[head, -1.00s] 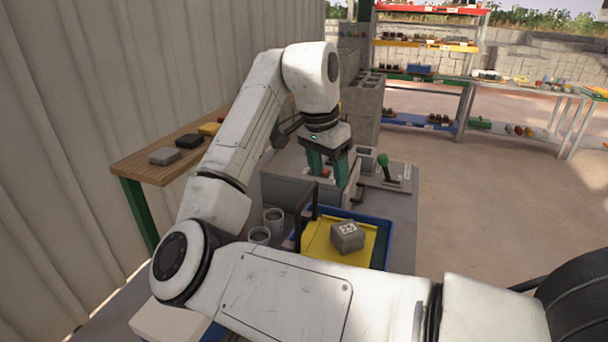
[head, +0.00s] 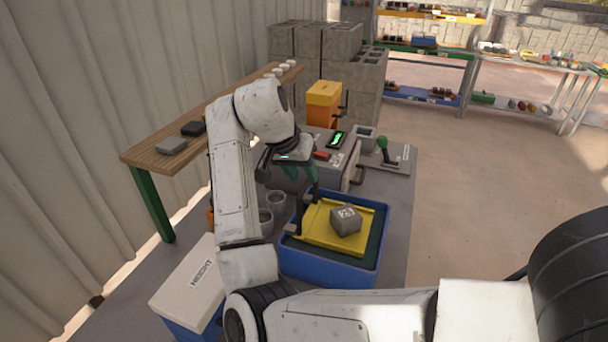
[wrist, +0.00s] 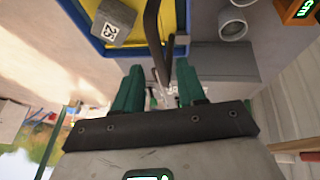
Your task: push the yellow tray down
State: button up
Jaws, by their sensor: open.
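The yellow tray (head: 322,240) sits inside a blue bin (head: 330,272) on the workbench and carries a grey block (head: 346,221) with a white marking. A dark handle (head: 298,214) rises at the tray's left side. My gripper (head: 300,180), with green fingers, is above the tray's back left, by the handle. In the wrist view my gripper (wrist: 160,75) has its fingers apart, with a dark bar of the handle (wrist: 153,35) showing between them. I cannot tell whether the fingers touch it. The block (wrist: 113,22) and the bin's blue edge (wrist: 85,35) show at the upper left.
A grey machine (head: 347,158) with a green-lit display stands behind the bin, with a green-knobbed lever (head: 384,150) at its right. Grey cups (head: 276,202) stand left of the bin. A white-lidded box (head: 190,285) is at front left. A wooden shelf (head: 165,150) runs along the wall.

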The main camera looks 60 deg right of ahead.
jog(key=shift+x, duration=0.9)
grip_shut()
